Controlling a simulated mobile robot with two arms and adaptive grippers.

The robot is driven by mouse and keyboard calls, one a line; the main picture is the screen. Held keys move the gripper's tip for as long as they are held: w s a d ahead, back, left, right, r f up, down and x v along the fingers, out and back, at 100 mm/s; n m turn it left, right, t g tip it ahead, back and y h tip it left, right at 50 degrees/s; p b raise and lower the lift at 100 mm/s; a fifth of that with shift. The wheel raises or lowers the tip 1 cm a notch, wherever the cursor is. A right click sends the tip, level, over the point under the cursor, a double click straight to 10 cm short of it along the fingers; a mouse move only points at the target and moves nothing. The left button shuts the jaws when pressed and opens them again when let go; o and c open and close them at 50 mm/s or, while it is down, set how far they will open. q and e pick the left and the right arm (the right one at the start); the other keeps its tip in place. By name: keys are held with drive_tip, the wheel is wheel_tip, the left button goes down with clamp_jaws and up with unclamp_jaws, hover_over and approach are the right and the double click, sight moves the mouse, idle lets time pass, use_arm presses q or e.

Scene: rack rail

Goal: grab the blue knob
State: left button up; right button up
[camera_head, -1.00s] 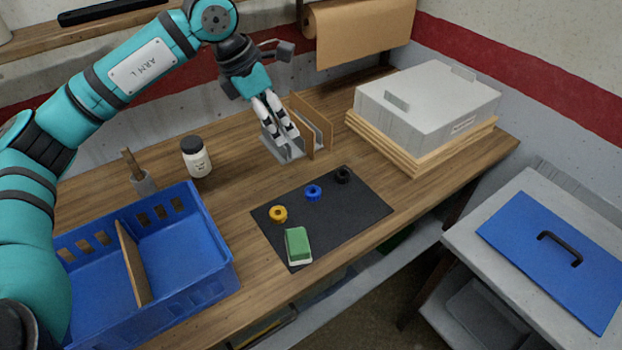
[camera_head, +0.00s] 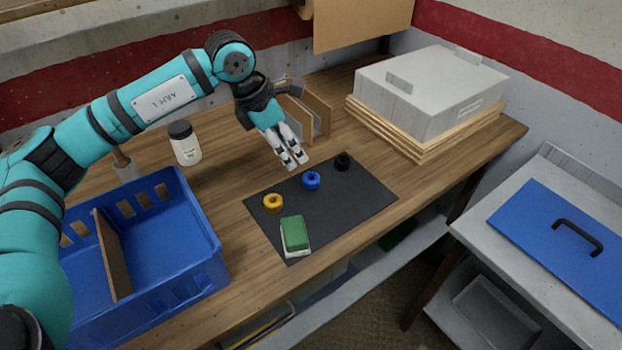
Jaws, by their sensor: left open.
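My left gripper (camera_head: 293,164) is open and empty, pointing down, a little behind and to the left of the blue knob in the picture. It is apart from the knob, near the mat's back edge. My right gripper is not in view.
A green-and-white block (camera_head: 295,236) lies on the mat's front part. A blue crate (camera_head: 190,275) with a divider stands at left, a white jar (camera_head: 185,143) behind it. A wooden holder (camera_head: 318,115) stands behind my gripper; a grey box (camera_head: 430,90) sits at back right.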

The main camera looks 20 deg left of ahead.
use_arm(q)
hover_over(311, 177)
drive_tip(key=s+a, duration=0.2)
wheel_tip(311, 177, down, 6)
drive_tip(key=shift+w+r+p, duration=0.1)
drive_tip(key=shift+w+p, duration=0.05)
drive_tip(key=shift+p, duration=0.3)
drive_tip(key=p+x, duration=0.1)
drive_tip(key=x, duration=0.3)
drive_tip(key=shift+w+d, duration=0.1)
drive_tip(key=shift+w+d+f+p, duration=0.2)
drive_tip(key=shift+f+p, duration=0.1)
drive_tip(key=shift+f, duration=0.3)
drive_tip(key=c, duration=1.3)
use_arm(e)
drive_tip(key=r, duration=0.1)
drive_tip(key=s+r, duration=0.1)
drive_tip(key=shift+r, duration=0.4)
use_arm(q)
drive_tip(key=shift+r, duration=0.15)
